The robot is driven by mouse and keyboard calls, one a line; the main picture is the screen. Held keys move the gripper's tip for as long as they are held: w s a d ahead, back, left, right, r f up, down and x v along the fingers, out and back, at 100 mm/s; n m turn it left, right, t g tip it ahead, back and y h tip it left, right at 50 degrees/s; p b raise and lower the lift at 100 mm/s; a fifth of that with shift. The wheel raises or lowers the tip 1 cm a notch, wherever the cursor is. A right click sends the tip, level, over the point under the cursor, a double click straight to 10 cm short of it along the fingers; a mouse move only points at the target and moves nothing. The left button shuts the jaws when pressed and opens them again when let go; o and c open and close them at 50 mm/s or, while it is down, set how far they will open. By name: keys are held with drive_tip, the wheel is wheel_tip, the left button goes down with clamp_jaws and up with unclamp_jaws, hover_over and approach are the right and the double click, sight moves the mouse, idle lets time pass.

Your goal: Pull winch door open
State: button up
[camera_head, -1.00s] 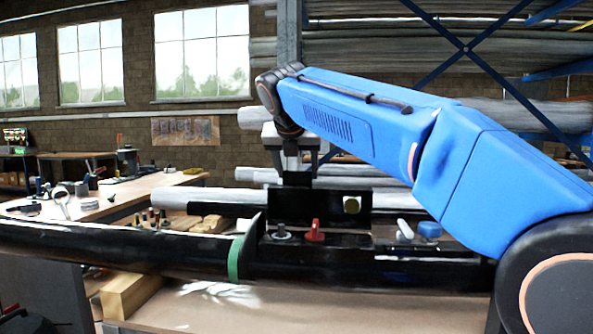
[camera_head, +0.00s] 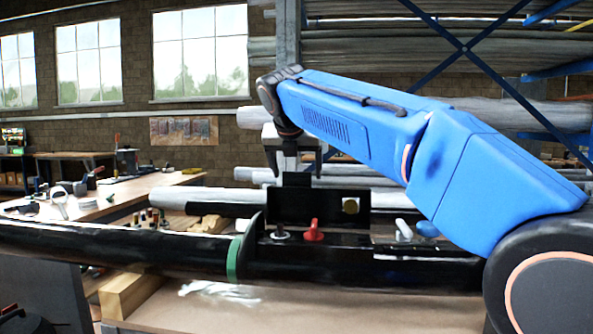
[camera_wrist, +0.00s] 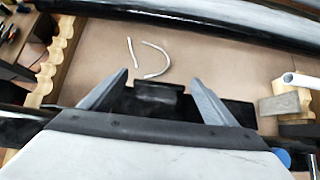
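The winch door appears to be the black plate (camera_head: 325,208) standing upright on the black mast, with a small tab (camera_head: 297,180) on its top edge. My gripper (camera_head: 293,168) hangs just above the tab, pointing down. In the wrist view my gripper (camera_wrist: 158,80) has its two grey fingers spread wide. A black tab-like piece (camera_wrist: 157,97) shows between them, with gaps visible on both sides. I cannot tell whether either finger touches it. A red lever (camera_head: 313,231) and a round dark fitting (camera_head: 281,233) sit in front of the plate.
The black mast (camera_head: 120,246) with a green band (camera_head: 234,259) runs across the front. A light lever (camera_head: 403,230) and a blue knob (camera_head: 427,229) are right of the plate. A wooden block (camera_head: 126,294) lies under the mast. Pale pipes are stacked behind. A cluttered workbench (camera_head: 125,192) stands left.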

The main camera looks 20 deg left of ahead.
drive_tip(key=v, duration=1.7)
drive_tip(key=shift+r, duration=0.2)
drive_tip(key=shift+s, duration=0.1)
